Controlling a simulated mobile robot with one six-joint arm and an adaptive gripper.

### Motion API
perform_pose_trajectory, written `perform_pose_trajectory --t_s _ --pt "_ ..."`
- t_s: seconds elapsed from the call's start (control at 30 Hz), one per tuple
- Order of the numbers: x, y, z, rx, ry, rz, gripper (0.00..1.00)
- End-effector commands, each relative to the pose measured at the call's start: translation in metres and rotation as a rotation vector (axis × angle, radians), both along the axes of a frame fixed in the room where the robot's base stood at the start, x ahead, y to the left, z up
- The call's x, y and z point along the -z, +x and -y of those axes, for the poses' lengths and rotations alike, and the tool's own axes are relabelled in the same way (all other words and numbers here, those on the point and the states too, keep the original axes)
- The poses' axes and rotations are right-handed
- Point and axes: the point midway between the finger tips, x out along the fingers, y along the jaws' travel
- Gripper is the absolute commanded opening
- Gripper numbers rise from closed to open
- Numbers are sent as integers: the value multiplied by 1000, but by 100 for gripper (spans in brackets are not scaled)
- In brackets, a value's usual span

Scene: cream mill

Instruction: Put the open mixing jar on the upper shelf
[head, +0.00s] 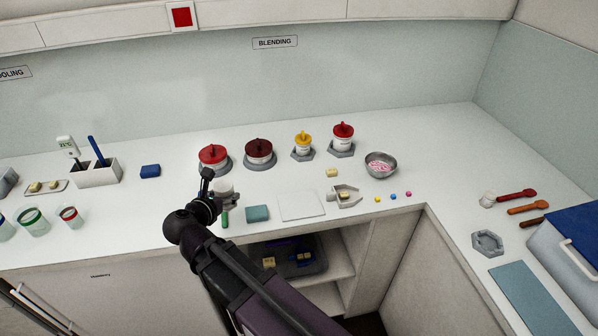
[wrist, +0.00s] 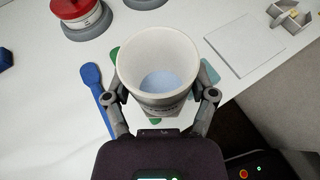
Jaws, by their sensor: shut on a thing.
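The open mixing jar (wrist: 160,70) is white, lidless and pale blue inside at the bottom in the wrist view. My gripper (wrist: 160,100) is shut on it, with one finger on each side of its wall. In the head view the jar (head: 223,187) shows small beside my gripper (head: 214,200), over the front part of the counter. I cannot tell whether it touches what is beneath it. My arm hides part of the cabinet.
Lidded jars in grey holders, including a red one (head: 213,154) and a yellow one (head: 303,143), stand behind my gripper. A blue spatula (wrist: 97,88) lies left of the jar. A teal block (head: 257,213) and a white plate (head: 301,206) lie to its right.

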Motion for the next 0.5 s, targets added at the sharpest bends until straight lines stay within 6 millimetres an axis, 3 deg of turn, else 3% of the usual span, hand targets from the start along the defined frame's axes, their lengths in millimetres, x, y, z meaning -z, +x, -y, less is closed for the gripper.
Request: perform_pose_trajectory --t_s 0.5 --pt "25 69 128 183 0 1 42"
